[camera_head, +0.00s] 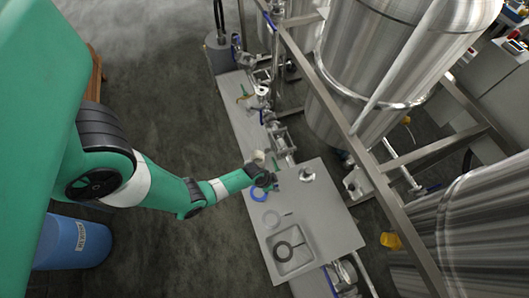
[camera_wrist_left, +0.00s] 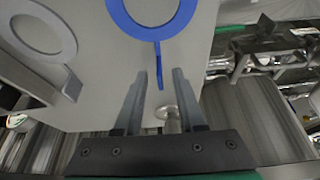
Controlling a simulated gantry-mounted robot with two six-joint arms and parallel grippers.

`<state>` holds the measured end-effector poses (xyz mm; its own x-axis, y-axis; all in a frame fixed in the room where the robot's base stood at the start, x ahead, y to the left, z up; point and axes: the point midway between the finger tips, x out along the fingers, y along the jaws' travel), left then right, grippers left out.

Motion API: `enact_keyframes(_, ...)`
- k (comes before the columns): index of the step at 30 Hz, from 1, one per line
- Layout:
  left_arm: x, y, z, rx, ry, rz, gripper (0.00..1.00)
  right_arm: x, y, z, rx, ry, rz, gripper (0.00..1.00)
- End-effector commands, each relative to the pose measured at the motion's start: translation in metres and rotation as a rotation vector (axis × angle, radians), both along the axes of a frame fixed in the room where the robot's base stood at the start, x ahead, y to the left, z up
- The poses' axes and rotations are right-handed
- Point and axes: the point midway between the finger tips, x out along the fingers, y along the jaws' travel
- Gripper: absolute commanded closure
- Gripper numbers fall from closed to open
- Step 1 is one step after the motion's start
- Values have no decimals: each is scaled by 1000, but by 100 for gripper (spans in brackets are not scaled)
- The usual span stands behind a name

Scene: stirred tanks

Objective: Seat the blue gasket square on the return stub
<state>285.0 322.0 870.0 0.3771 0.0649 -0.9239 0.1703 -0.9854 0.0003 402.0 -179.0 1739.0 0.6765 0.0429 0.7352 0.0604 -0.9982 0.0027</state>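The blue gasket (camera_head: 259,195), a flat ring with a thin tab, lies on the grey table plate. In the left wrist view the ring (camera_wrist_left: 117,12) is cut off by the top edge, and its tab (camera_wrist_left: 158,55) points down between my fingers. My left gripper (camera_head: 270,184) is beside the gasket; in the wrist view its fingers (camera_wrist_left: 159,75) are apart, with visible gaps on both sides of the tab. A short metal fitting (camera_head: 306,174) stands on the plate to the right; I cannot tell whether it is the return stub. My right gripper is not in view.
A grey ring (camera_head: 272,218) lies near the blue gasket. A tray (camera_head: 279,268) holding a dark ring (camera_head: 284,250) is at the plate's front. Steel tanks (camera_head: 372,55) and frame rails stand on the right. A blue drum (camera_head: 72,243) stands lower left. The plate's right part is clear.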

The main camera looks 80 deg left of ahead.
Motion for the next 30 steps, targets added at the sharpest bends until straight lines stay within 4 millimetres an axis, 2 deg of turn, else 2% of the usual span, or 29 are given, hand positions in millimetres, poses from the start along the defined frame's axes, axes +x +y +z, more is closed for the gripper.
enact_keyframes(1, 0, 0, 0, 0, 0, 0, 72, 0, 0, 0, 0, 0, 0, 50)
enact_keyframes(6, 0, 0, 0, 0, 0, 0, 100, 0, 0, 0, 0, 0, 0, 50)
enact_keyframes(22, 0, 0, 3, 0, -1, 0, 100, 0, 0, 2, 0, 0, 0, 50)
enact_keyframes(26, 0, 0, 14, 1, -1, -1, 100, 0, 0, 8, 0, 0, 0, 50)
enact_keyframes(30, -1, -2, 41, 2, -1, -2, 100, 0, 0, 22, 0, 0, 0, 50)
